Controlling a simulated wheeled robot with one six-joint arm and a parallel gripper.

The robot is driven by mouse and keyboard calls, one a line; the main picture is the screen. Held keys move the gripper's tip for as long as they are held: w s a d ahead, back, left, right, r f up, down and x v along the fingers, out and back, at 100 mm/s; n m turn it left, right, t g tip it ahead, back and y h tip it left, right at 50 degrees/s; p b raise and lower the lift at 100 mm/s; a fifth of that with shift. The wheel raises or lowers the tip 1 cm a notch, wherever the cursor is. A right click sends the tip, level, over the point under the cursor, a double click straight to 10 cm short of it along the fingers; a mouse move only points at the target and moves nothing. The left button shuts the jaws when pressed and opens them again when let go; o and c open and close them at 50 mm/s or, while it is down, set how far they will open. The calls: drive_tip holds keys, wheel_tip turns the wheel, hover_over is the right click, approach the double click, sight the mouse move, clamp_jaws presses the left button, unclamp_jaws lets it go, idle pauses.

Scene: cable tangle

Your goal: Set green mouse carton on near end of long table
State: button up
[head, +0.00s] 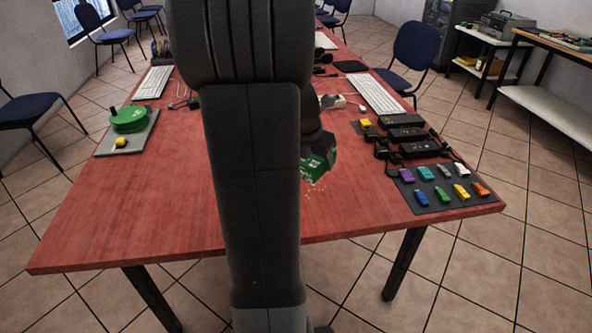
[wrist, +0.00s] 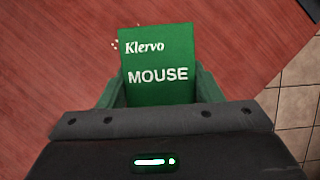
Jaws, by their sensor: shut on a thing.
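The green mouse carton (wrist: 159,65), marked "Klervo MOUSE", is held in my gripper (wrist: 150,92), with a finger on each side of it. In the head view the carton (head: 314,170) shows partly behind my arm, over the near part of the long red table (head: 180,215). My gripper is shut on the carton. I cannot tell whether the carton touches the tabletop. In the wrist view, the table lies beneath it, and the table edge and floor tiles show to the right.
A grey mat (head: 438,203) with several coloured USB sticks lies at the near right, with black power bricks (head: 404,133) behind it. A green reel (head: 129,119) stands on a grey pad at left. The near left tabletop is clear.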

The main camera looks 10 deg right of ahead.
sight(317, 186)
wheel_tip(317, 186, down, 7)
drive_tip(key=shift+f+b, duration=0.2)
drive_tip(key=shift+b, duration=0.85)
drive_tip(key=shift+f, duration=0.15)
drive_tip(key=o, duration=1)
drive_tip(key=shift+o, duration=0.2)
drive_tip(key=p+v, duration=0.3)
drive_tip(key=v, duration=0.9)
